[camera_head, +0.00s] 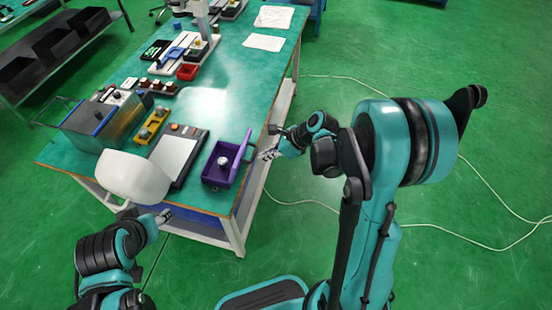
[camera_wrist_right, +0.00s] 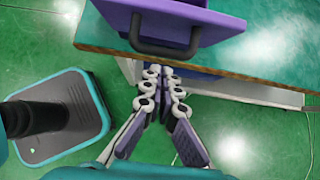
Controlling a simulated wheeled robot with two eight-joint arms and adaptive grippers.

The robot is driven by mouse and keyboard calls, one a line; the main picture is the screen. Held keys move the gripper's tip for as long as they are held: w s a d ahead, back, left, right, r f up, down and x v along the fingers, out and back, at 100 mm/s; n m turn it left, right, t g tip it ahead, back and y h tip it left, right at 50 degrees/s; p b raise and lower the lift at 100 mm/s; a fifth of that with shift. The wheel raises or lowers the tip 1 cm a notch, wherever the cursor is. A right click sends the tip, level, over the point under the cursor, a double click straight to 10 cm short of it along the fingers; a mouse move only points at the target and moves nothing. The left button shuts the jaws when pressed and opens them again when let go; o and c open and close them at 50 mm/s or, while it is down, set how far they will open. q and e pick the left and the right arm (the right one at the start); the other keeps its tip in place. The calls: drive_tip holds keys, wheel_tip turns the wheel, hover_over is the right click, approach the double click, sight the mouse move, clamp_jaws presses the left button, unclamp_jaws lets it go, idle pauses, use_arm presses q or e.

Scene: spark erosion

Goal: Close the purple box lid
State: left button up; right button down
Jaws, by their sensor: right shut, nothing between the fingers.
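The purple box (camera_head: 214,180) stands near the right front corner of the green table. Its lid (camera_head: 243,151) stands up, open, on the box's right side. A round metal part sits inside the box. In the right wrist view the purple lid (camera_wrist_right: 207,22) shows at the top, with a dark handle (camera_wrist_right: 165,48) on it. My right gripper (camera_head: 269,154) is beside the table's right edge, just right of the lid. It is shut and empty, and its fingers (camera_wrist_right: 163,92) appear apart from the handle. My left gripper (camera_head: 165,216) is by the table's front edge; its fingers are too small to judge.
A flat panel device (camera_head: 174,158) lies left of the box, with a yellow holder (camera_head: 152,126) beyond it. A white rounded piece (camera_head: 133,177) is at the table's front left. A pale cable (camera_head: 310,200) runs over the floor. Floor right of the table is mostly open.

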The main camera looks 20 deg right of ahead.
drive_tip(key=shift+w+a+r, duration=0.15)
drive_tip(key=shift+w+a, duration=0.05)
drive_tip(key=shift+r, duration=0.1)
